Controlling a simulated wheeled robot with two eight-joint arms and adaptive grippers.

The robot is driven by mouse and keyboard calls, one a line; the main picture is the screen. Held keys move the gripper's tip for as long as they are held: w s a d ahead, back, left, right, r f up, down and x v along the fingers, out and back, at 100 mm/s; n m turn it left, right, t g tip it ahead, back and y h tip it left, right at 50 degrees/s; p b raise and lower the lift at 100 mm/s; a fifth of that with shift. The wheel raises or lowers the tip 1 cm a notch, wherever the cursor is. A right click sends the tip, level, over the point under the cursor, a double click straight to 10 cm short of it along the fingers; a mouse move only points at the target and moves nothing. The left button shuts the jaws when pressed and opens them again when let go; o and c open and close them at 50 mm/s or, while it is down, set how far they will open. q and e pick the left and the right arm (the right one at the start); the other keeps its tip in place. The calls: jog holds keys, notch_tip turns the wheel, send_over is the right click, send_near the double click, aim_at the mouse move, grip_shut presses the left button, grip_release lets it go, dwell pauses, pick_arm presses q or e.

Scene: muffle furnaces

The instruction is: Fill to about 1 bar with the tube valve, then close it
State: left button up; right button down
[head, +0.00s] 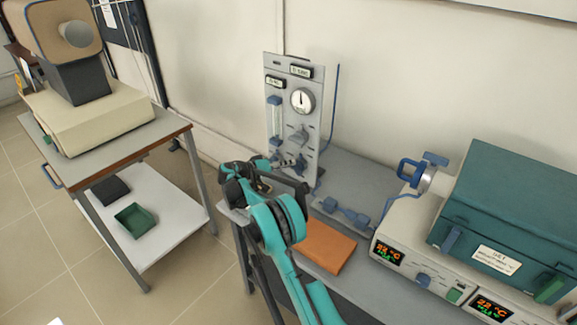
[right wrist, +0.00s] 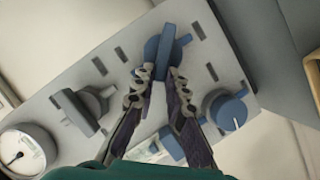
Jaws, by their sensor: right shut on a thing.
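A grey gas panel (head: 313,120) stands upright against the wall. It carries a round gauge (head: 302,101), a flow tube (head: 274,115) and several valve knobs. The gauge pointer looks about upright in the head view; its figures are too small to read. My right gripper (right wrist: 160,78) is shut on a blue valve knob (right wrist: 168,46) near the panel's lower end. In the right wrist view, a grey knob (right wrist: 84,109) lies between it and the gauge (right wrist: 22,152), and another blue knob (right wrist: 226,108) is to the right. My left gripper is out of view.
An orange block (head: 325,246) lies on the grey bench beside my right arm. A teal furnace (head: 500,195) on a lit control unit stands at the right. A trolley (head: 180,130) with a beige furnace is at the left, with clear floor before it.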

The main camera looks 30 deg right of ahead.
jog(key=shift+w+a+f+n+g+h+b, duration=0.2)
jog(key=shift+f+n+h+b, duration=0.3)
jog(key=shift+n, duration=0.75)
jog(key=shift+w+d+f+n+g+h+b, duration=0.15)
jog(key=shift+f+n+g+h+b, duration=0.35)
jog(key=shift+n, duration=0.7)
jog(key=shift+w+a+f+n+g+h+b, duration=0.15)
jog(key=shift+f+n+h+b, duration=0.15)
jog(key=shift+n+h+b, duration=0.65)
jog(key=shift+n+y+p, duration=0.3)
jog(key=shift+n+y, duration=0.05)
jog(key=shift+n, duration=0.05)
jog(key=c, duration=1.5)
grip_release()
jog(key=shift+c, duration=0.2)
jog(key=a, duration=1.2)
